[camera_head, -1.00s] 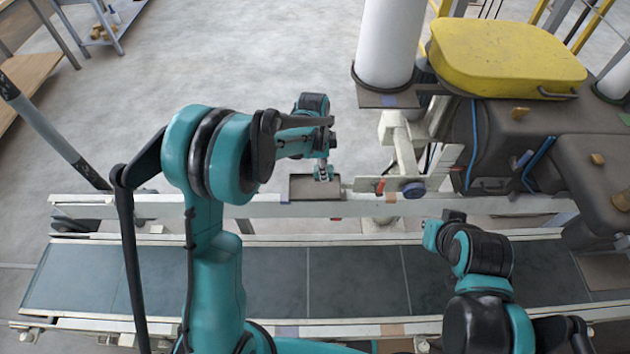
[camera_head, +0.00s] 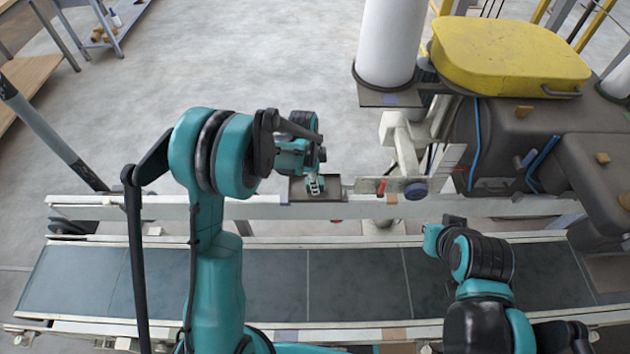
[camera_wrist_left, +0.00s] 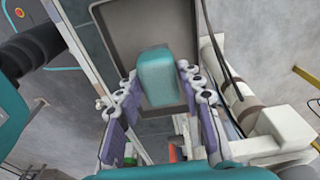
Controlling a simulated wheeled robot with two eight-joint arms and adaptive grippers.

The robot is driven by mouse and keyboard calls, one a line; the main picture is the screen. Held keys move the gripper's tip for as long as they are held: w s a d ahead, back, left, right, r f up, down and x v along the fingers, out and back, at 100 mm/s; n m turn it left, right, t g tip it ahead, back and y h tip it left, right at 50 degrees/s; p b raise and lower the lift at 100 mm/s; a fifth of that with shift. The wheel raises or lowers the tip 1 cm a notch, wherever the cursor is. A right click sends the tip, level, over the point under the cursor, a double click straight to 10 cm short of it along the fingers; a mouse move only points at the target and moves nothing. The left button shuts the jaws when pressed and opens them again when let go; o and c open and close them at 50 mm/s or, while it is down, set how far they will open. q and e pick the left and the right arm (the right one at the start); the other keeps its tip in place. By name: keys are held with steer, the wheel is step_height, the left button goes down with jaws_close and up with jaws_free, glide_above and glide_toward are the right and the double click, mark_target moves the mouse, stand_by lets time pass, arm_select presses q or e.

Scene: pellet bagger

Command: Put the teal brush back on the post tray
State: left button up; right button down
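The teal brush (camera_wrist_left: 157,78) shows in the left wrist view as a block between the two finger pads of my left gripper (camera_wrist_left: 158,70). The fingertips close in against its two sides. In the head view my left gripper (camera_head: 315,186) points down over the post tray (camera_head: 331,196), a small dark tray on the rail behind the belt. The tray's raised rim (camera_wrist_left: 98,12) lies beyond the brush in the left wrist view. I cannot tell whether the brush touches the tray floor. The fingers of my right gripper are not visible; its arm is bent over the belt at the right.
A pale rail (camera_head: 255,207) runs behind the dark conveyor belt (camera_head: 350,285). A bracket with a dark round knob (camera_head: 416,191) stands right of the tray. A white column (camera_head: 388,45) and the machine with a yellow cover (camera_head: 505,55) stand at the back right.

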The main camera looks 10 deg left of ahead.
arm_select(q)
steer(key=shift+o, duration=0.5)
steer(key=shift+r, duration=0.1)
steer(key=shift+r, duration=0.2)
step_height(320, 180, up, 11)
steer(key=a+p, duration=0.1)
steer(key=p, duration=0.2)
steer(key=s+a+r+n+t, duration=0.3)
steer(key=s+r+n, duration=0.5)
steer(key=s+r, duration=0.25)
steer(key=s+a+n+t+y, duration=0.1)
steer(key=s+a+n+t, duration=0.1)
steer(key=s+n+t, duration=0.2)
steer(key=shift+s+a+n, duration=0.25)
steer(key=shift+s+n, duration=1.65)
steer(key=shift+s, duration=1.15)
